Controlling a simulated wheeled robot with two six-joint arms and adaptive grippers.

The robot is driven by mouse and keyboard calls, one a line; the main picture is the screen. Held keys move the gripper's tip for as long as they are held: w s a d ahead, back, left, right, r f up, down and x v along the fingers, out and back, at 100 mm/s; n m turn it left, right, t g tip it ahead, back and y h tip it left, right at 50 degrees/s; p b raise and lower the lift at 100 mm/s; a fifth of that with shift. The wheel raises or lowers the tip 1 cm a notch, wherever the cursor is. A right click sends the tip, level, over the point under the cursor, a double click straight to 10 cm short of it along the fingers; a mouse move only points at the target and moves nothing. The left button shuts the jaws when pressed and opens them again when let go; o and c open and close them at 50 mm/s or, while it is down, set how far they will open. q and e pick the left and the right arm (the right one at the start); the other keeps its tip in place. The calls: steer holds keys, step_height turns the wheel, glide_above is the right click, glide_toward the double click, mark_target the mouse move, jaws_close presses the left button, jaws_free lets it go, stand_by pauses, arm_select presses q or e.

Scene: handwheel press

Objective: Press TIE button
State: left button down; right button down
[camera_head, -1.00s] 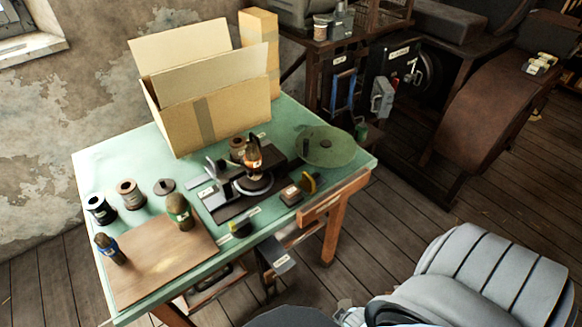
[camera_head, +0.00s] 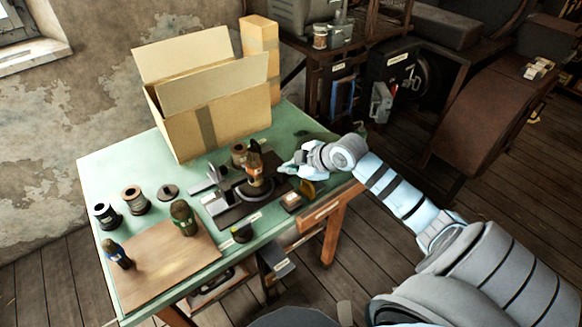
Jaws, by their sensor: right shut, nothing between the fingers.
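My right gripper (camera_head: 286,169) reaches in from the right over the green table. It is shut and empty, its tip just right of a bottle-like upright piece with an orange-brown body (camera_head: 254,169). That piece stands on a round base on a dark plate (camera_head: 237,215). A dark round piece with a yellow-green side (camera_head: 242,233) sits at the table's front edge. I cannot read any label as TIE, so I cannot tell which part is the button. My left gripper is out of view.
An open cardboard box (camera_head: 212,119) fills the back of the table (camera_head: 100,178). Several spools, one black (camera_head: 106,215), stand at the left. A wooden board (camera_head: 160,262) bears two small figures. Dark machinery stands behind.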

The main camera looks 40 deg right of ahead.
steer(key=b, duration=0.8)
glide_above(290, 199)
step_height(290, 199, down, 8)
steer(key=shift+f, duration=0.5)
stand_by(0.9)
steer(key=shift+f+b, duration=0.3)
steer(key=shift+f, duration=0.1)
steer(key=shift+f+b, duration=0.6)
steer(key=shift+f, duration=0.3)
stand_by(0.7)
steer(key=shift+r, duration=0.15)
steer(key=shift+r+p, duration=1.2)
steer(key=shift+p, duration=0.15)
